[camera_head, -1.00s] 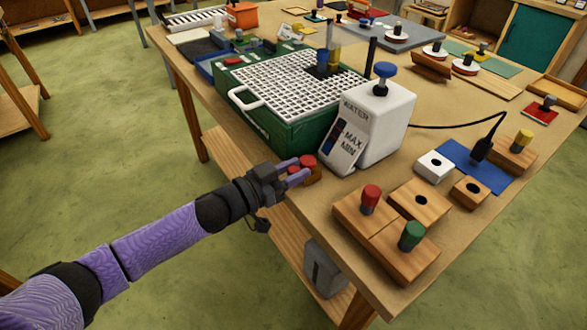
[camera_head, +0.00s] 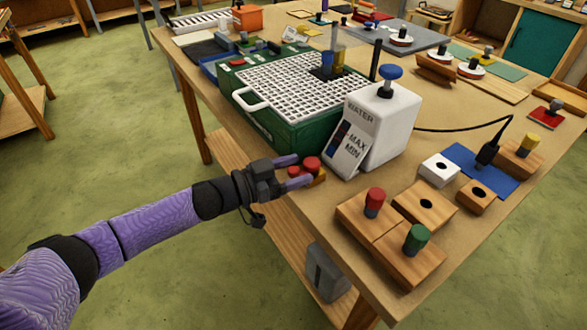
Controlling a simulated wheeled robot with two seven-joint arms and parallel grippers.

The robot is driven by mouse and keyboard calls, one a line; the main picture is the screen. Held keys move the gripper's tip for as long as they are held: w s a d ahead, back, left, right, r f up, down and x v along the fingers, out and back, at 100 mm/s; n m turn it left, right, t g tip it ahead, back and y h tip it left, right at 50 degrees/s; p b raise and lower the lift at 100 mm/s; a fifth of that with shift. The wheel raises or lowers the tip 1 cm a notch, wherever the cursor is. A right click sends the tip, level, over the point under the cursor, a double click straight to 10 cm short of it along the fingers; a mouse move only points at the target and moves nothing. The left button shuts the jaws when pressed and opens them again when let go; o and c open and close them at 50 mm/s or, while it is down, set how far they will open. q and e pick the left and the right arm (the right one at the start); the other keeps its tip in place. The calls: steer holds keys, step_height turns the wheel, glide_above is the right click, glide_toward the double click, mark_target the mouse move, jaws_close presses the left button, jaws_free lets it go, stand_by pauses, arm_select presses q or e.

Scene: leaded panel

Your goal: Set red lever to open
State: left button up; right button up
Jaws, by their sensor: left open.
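A red-topped control (camera_head: 311,163) sits low by the near edge of the table, in front of the green grated box and left of the white water unit. A second red part (camera_head: 293,171) shows just beside it, between my fingers. An orange-brown base shows under them. I cannot tell which red part is the lever or how it is set. My left gripper (camera_head: 303,169) is open, its two purple fingers pointing at these red parts. Whether they touch cannot be made out. My right gripper is not in view.
The green box (camera_head: 262,122) with a white grate and the white water unit (camera_head: 384,122) with a blue knob stand close behind the gripper. Wooden blocks with a red peg (camera_head: 375,202) and a green peg (camera_head: 417,238) lie to the right. Open floor lies left.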

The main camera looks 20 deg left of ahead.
arm_select(q)
steer(key=p+v, duration=0.1)
steer(key=v, duration=0.9)
steer(key=shift+p, duration=0.3)
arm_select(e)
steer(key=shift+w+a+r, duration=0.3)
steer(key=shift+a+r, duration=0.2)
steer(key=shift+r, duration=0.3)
